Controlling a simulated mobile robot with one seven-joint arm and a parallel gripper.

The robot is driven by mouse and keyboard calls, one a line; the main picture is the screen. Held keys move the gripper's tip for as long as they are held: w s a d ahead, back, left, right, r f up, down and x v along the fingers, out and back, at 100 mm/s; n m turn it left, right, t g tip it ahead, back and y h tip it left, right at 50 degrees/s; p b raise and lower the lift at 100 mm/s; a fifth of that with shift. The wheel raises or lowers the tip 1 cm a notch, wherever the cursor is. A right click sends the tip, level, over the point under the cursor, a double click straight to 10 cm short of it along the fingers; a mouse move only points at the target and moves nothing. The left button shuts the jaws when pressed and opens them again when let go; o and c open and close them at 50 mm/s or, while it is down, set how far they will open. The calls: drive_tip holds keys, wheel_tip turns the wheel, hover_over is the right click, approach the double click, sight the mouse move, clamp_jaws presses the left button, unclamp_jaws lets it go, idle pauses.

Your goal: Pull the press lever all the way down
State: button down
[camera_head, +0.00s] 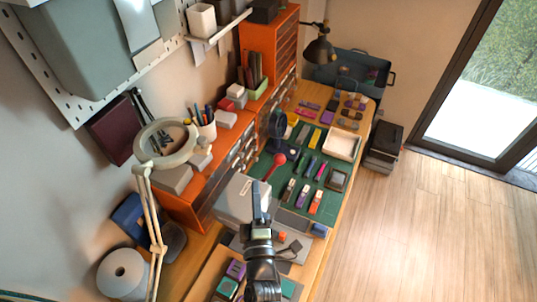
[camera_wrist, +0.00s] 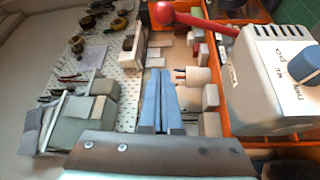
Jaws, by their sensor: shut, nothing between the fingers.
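The press lever (camera_head: 279,160) is red with a round ball end. In the head view it slants from the ball down toward a grey box-shaped housing (camera_head: 236,197). In the wrist view the lever (camera_wrist: 205,24) runs from its ball at the top to the far edge of the housing (camera_wrist: 268,85), which has a blue knob (camera_wrist: 307,64). Its pivot is hidden. My gripper (camera_head: 257,187) is over the bench beside the housing, its fingers pointing up in the picture. In the wrist view the fingers (camera_wrist: 159,73) are together and empty, apart from the lever.
A green cutting mat (camera_head: 291,201) with several coloured pieces lies right of the lever. A white tray (camera_head: 341,147) stands beyond it. A ring lamp (camera_head: 151,190) and orange shelving (camera_head: 185,207) stand to the left. Open wooden floor (camera_head: 433,230) lies to the right.

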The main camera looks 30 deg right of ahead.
sight(271, 172)
drive_tip(key=w+d+b, duration=0.5)
drive_tip(key=d+b, duration=0.2)
drive_tip(key=b, duration=0.1)
idle(0.7)
drive_tip(key=shift+d+b, duration=0.1)
drive_tip(key=shift+b, duration=0.25)
